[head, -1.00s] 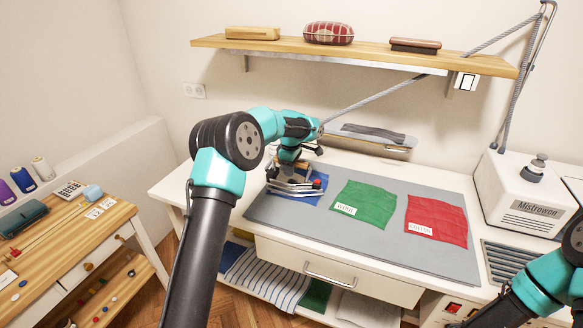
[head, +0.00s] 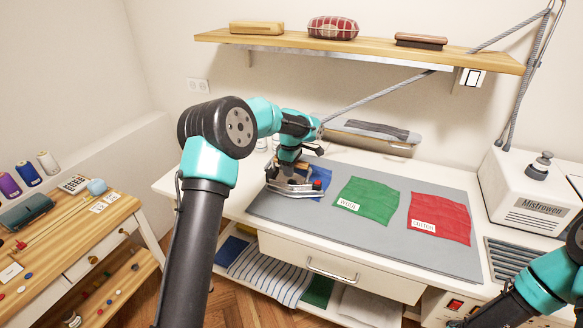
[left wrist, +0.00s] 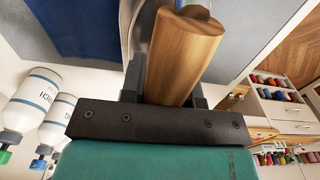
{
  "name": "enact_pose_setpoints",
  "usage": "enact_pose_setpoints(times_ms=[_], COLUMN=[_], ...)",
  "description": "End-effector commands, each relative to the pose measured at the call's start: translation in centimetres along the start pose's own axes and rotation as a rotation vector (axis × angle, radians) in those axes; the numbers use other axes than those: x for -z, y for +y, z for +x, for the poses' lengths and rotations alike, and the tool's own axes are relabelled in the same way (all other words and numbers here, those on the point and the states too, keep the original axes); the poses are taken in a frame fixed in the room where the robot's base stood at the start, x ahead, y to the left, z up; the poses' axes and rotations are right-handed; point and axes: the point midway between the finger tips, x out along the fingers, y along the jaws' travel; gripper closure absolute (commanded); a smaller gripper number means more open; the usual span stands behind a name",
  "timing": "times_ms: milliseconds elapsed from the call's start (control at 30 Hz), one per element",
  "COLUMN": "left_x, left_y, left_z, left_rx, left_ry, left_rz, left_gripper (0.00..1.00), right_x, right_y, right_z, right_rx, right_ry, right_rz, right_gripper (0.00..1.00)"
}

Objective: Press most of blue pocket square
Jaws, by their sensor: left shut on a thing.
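My left gripper (head: 289,166) is shut on the wooden handle of the iron (head: 294,192) at the left end of the grey mat. The handle (left wrist: 184,52) sits between the fingers in the left wrist view. The iron covers the near left part of the blue pocket square (head: 321,177), which shows at the iron's right and far side. The blue cloth also shows at the top of the left wrist view (left wrist: 80,28). Whether the soleplate touches the cloth is hard to tell. My right arm enters at the lower right; its fingertips are out of view.
A green cloth (head: 369,198) and a red cloth (head: 440,216), both labelled, lie to the right on the grey mat (head: 360,238). A white steam unit (head: 528,185) stands at right. A wooden shelf (head: 380,48) hangs above. White bottles (left wrist: 35,98) show beside the gripper.

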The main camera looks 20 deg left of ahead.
Motion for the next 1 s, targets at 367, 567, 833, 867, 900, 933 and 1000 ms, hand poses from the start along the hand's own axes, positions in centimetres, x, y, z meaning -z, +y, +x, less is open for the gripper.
enact_pose_setpoints(times_ms=[367,567,833,867,900,933,1000], left_x=[0.0,0.0,0.0,0.0,0.0,0.0,0.0], left_y=[-0.7,-0.7,-0.1,0.0,0.1,0.2,0.4], left_z=[0.1,0.2,0.1,0.1,0.1,0.1,0.1], left_rx=[0.002,0.003,0.002,0.002,0.002,0.002,0.001], left_ry=[-0.001,-0.001,0.000,0.000,0.000,0.000,0.000], left_rz=[0.000,0.000,0.000,0.000,0.000,0.000,0.001], left_gripper=[1.00,1.00,1.00,1.00,1.00,1.00,1.00], right_x=[0.0,0.0,0.0,0.0,0.0,0.0,0.0], right_y=[0.0,0.0,0.0,0.0,0.0,0.0,0.0], right_z=[0.0,0.0,0.0,0.0,0.0,0.0,0.0], right_rx=[0.000,0.000,0.000,0.000,0.000,0.000,0.000], right_ry=[0.000,0.000,0.000,0.000,0.000,0.000,0.000], right_rz=[0.000,0.000,0.000,0.000,0.000,0.000,0.000], right_gripper=[1.00,1.00,1.00,1.00,1.00,1.00,1.00])
